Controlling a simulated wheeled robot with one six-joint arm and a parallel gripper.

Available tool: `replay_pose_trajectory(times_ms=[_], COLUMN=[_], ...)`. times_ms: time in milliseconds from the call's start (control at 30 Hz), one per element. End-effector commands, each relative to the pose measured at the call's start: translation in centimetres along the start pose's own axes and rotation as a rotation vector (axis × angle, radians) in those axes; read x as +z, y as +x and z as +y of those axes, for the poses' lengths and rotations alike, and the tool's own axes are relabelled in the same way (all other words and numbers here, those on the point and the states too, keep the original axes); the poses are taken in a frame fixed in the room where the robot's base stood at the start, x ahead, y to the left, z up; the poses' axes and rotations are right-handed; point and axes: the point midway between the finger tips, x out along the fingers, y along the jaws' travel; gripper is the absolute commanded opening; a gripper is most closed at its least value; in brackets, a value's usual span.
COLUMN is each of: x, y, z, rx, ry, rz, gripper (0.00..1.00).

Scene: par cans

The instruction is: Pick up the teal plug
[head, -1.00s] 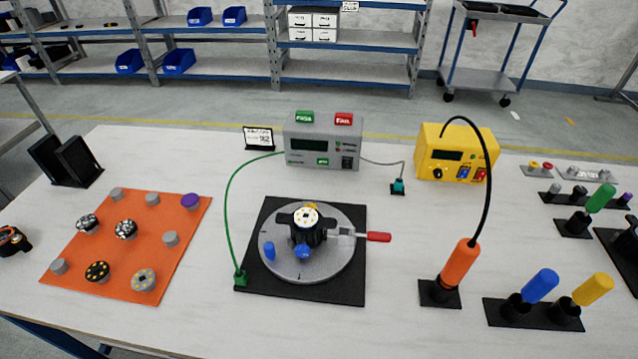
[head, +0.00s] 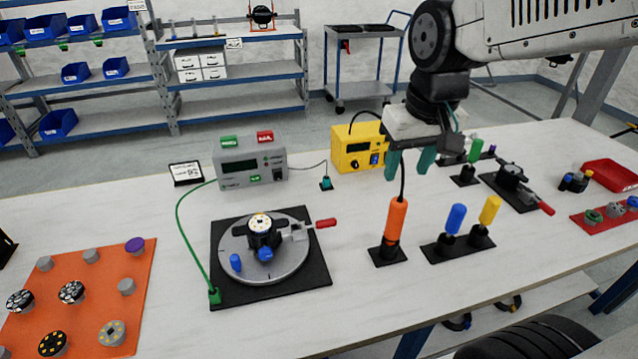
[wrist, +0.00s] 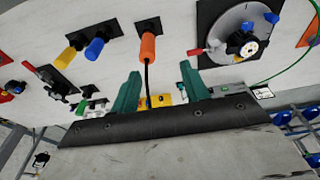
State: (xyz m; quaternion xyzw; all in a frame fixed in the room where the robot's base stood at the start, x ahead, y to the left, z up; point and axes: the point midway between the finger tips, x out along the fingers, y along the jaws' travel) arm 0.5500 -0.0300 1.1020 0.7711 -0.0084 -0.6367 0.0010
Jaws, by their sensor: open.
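My gripper (head: 411,165) is open and empty, with teal fingers pointing down.
The grey tester (head: 249,162) and yellow box (head: 358,147) flank the plug. The orange-handled tool (head: 395,222) with its black cable stands below my gripper. Blue and yellow handles (head: 455,219) stand to its right. The round fixture (head: 290,272) is front left. Table in front of the plug is clear.

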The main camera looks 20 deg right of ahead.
Motion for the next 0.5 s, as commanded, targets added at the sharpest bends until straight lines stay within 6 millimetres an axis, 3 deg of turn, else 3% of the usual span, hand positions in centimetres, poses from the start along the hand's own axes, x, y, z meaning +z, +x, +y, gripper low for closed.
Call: replay_pose_trajectory(times_ms=[33,200,400,500], x=[-2.6,-10.8,-19.3,-22.7], y=[1.2,5.7,13.2,17.4], z=[-0.2,-0.8,-2.0,-2.6], rx=[0.001,0.003,-0.001,-0.004], ry=[-0.001,-0.002,-0.005,-0.006], rz=[0.003,0.055,0.115,0.143], gripper=[0.45,0.45,0.45,0.45])
